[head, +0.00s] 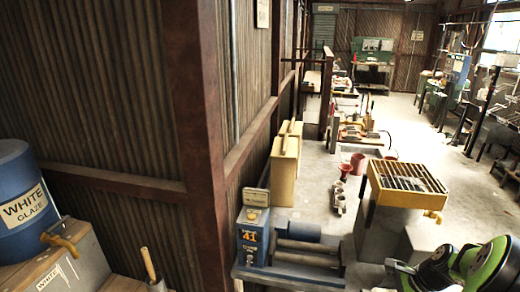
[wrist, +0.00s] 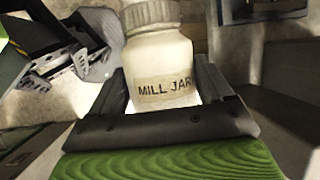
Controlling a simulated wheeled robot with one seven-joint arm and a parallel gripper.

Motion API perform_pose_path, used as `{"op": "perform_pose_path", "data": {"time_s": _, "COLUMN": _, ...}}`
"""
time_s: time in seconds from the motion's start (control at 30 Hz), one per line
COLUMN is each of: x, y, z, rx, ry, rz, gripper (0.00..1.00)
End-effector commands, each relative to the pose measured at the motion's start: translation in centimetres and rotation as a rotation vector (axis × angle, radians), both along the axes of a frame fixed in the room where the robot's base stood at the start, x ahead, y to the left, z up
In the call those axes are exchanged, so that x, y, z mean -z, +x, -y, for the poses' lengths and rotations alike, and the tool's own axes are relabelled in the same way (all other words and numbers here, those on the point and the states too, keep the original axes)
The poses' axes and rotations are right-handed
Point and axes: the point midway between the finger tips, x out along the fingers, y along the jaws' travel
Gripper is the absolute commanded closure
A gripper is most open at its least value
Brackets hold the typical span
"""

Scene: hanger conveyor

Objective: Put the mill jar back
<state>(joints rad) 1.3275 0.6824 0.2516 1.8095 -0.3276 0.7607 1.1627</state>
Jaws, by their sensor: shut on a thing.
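The mill jar (wrist: 160,62) is a cream-white jar with a ribbed lid and a "MILL JAR" label. In the wrist view it sits between the two dark fingers of my gripper (wrist: 166,82), which is shut on it. In the head view I cannot make out the jar. A blue machine marked "41" (head: 252,238) with dark rollers (head: 305,255) stands at lower centre, and no jar shows on the rollers.
A blue "WHITE GLAZE" barrel (head: 20,195) stands at left by a corrugated wall and a brown post (head: 200,150). A yellow grated stand (head: 405,200) is right of the rollers. Red pots (head: 357,163) stand behind. Open floor (head: 460,195) lies at right.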

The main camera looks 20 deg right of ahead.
Motion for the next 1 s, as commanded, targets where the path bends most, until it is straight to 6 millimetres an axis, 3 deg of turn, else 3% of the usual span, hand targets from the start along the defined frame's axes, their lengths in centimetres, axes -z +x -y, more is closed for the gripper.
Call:
{"op": "perform_pose_path", "data": {"time_s": 0.37, "x": 1.7, "y": 3.4, "z": -3.1, "rx": -0.25, "ry": 0.001, "rz": 0.001, "gripper": 0.92}}
{"op": "perform_pose_path", "data": {"time_s": 0.57, "x": 3.3, "y": 6.2, "z": -6.3, "rx": -0.488, "ry": 0.0, "rz": 0.002, "gripper": 0.92}}
{"op": "perform_pose_path", "data": {"time_s": 0.77, "x": 5.7, "y": 9.5, "z": -11.6, "rx": -0.841, "ry": 0.003, "rz": 0.0, "gripper": 0.92}}
{"op": "perform_pose_path", "data": {"time_s": 1.0, "x": 9.7, "y": 12.9, "z": -21.7, "rx": -1.464, "ry": 0.003, "rz": -0.003, "gripper": 0.92}}
